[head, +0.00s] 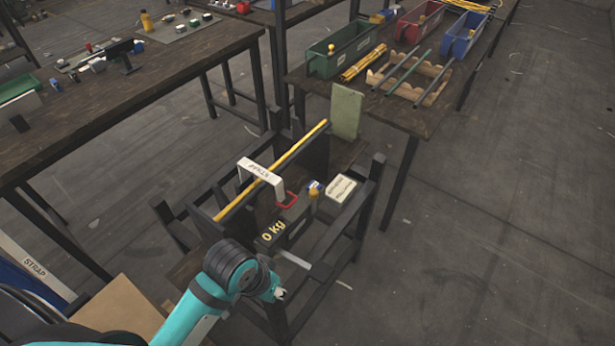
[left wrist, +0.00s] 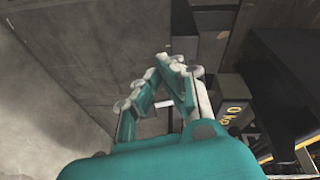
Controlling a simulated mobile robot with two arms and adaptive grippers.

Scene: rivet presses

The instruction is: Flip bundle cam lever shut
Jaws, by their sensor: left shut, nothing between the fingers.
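A black stand (head: 318,262) holds a yellow rod (head: 310,137) lying along a dark upright plate. A grey bar (head: 295,260) sticks out below the block. My left gripper (head: 281,294) is below this bar, apart from the red lever. Its fingers (left wrist: 168,72) are closed and empty. My right gripper is not in view.
A white labelled box (head: 341,190) and a small yellow-and-blue piece (head: 314,189) sit right of the bracket. A green panel (head: 346,111) stands behind. A table with bins (head: 342,48) is at the back, a workbench (head: 150,80) at left. Floor at right is clear.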

